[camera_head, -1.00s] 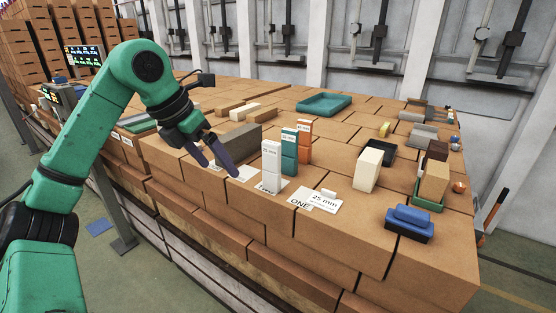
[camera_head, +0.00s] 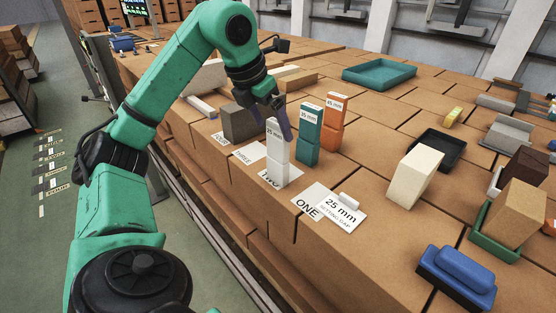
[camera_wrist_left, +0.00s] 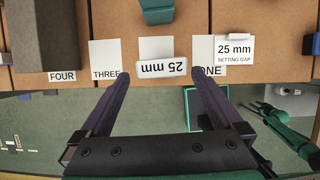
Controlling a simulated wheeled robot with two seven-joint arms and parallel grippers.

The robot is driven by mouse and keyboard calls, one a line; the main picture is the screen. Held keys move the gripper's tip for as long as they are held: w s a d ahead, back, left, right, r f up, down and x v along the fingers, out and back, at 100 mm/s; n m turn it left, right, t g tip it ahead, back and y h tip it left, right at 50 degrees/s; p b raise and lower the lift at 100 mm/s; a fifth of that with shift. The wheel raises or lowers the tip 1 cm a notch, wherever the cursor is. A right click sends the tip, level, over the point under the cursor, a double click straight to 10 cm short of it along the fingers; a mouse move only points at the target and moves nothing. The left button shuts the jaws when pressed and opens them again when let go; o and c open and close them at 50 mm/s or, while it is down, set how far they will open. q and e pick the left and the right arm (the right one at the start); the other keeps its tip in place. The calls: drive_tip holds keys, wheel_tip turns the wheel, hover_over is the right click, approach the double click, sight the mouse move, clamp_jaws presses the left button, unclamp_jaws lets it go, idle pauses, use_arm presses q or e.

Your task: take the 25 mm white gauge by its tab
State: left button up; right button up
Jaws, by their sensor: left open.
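The white gauge (camera_head: 277,152), marked 25 mm near its top, stands upright on a floor card at the front of the brick surface. My left gripper (camera_head: 272,116) is at its upper end in the head view. In the left wrist view the gripper (camera_wrist_left: 160,82) is open, and the gauge's labelled white part (camera_wrist_left: 162,67) shows between and just beyond the two dark fingers, apparently untouched. A white card (camera_head: 341,208) reading 25 mm SETTING GAP lies beside the ONE card (camera_head: 308,205).
A teal gauge (camera_head: 308,135) and an orange gauge (camera_head: 332,120) stand just behind and right. A dark grey block (camera_head: 238,122) is to the left. A cream block (camera_head: 415,175) and a blue-topped block (camera_head: 458,270) are further right. A teal tray (camera_head: 379,74) lies behind.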

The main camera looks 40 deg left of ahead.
sight(281, 145)
use_arm(q)
drive_tip(key=b+x, duration=0.1)
drive_tip(key=x, duration=0.6)
drive_tip(key=shift+w+d+f, duration=0.15)
drive_tip(key=shift+d+f, duration=0.05)
drive_tip(key=shift+f, duration=0.15)
use_arm(e)
drive_tip(key=shift+w+f, duration=0.6)
drive_tip(key=shift+w, duration=0.25)
use_arm(q)
drive_tip(key=shift+c, duration=0.3)
drive_tip(key=c, duration=1.5)
use_arm(e)
drive_tip(key=shift+s, duration=0.15)
